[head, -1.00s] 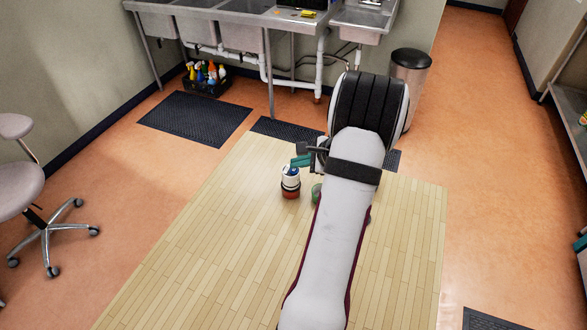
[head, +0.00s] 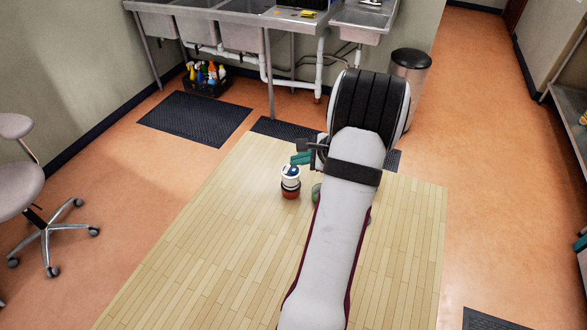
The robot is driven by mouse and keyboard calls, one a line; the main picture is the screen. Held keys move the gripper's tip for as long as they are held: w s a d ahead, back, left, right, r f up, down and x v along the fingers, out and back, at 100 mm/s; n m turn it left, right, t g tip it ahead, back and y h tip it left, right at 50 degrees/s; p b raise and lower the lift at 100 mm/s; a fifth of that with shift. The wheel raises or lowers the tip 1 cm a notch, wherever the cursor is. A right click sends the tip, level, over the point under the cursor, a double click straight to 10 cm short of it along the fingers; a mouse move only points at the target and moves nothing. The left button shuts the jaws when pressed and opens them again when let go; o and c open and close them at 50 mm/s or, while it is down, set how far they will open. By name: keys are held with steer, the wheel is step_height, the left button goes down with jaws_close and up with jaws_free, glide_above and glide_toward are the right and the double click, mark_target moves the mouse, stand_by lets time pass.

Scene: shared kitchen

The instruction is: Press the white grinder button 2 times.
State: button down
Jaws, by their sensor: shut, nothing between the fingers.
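The white grinder (head: 290,181) stands upright on the wooden table, left of my arm. It has a white body, a dark blue patch on top and a red-brown lower part. The button itself is too small to make out clearly. My gripper (head: 300,158) has teal fingers, which are shut and empty. The fingertips are just above and slightly right of the grinder's top, with a small gap seeming to show between them. My arm covers the rest of the gripper's right side.
A green object (head: 316,192) stands close to the right of the grinder, mostly hidden by my arm. The wooden tabletop (head: 215,250) is clear to the left and front. Sinks (head: 240,38), a trash can (head: 411,75) and a stool (head: 20,185) are beyond the table.

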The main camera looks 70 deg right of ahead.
steer(key=shift+r, duration=0.2)
steer(key=shift+r, duration=2.9)
glide_above(298, 173)
step_height(298, 173, down, 6)
steer(key=shift+f, duration=0.1)
stand_by(0.6)
stand_by(1.9)
steer(key=shift+f, duration=0.4)
